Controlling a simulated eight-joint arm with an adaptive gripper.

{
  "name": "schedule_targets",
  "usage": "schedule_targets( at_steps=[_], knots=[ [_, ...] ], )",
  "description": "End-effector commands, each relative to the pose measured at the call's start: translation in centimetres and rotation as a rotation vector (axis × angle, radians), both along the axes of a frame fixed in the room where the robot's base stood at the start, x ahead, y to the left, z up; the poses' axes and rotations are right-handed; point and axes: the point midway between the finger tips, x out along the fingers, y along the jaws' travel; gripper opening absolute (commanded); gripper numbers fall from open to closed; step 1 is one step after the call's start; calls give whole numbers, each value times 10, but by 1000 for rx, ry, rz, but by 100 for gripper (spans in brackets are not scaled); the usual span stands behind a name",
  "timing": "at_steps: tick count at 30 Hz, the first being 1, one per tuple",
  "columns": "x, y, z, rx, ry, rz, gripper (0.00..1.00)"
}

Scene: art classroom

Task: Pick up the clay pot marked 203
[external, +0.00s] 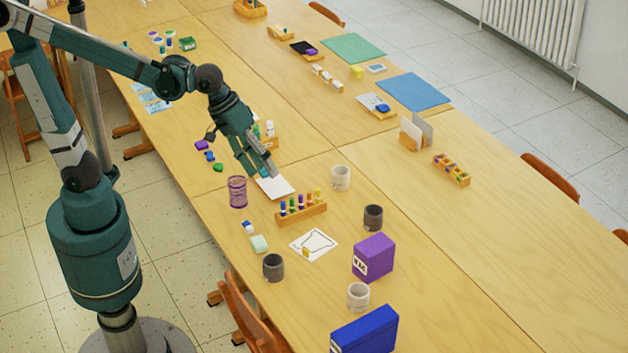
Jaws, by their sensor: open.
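Several small pots stand on the near part of the table in the external view. One pale pot (340,179) is right of my gripper, and another pale pot (358,296) is between the purple and blue boxes. A dark brown pot (373,217) stands behind the purple box. A dark grey pot (273,267) is near the table's left edge. I cannot read a 203 mark on any of them. My gripper (260,172) points down above a white sheet (275,187), open with nothing visible between its fingers, apart from all the pots.
A rack of coloured bottles (302,209), a purple mesh cup (237,192) and a drawing card (313,245) lie among the pots. A purple box (373,257) and a blue box (364,330) stand upright in front. The table's right side (480,250) is mostly bare.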

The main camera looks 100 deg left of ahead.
Motion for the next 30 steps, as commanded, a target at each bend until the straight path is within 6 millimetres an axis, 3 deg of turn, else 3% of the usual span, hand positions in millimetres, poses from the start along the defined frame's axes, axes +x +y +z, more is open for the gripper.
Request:
schedule_targets(
  at_steps=[14, 30],
  knots=[
    [74, 51, -30, -191, 47, 332, 54],
    [147, 120, -86, -398, 99, 710, 54]
  ],
)
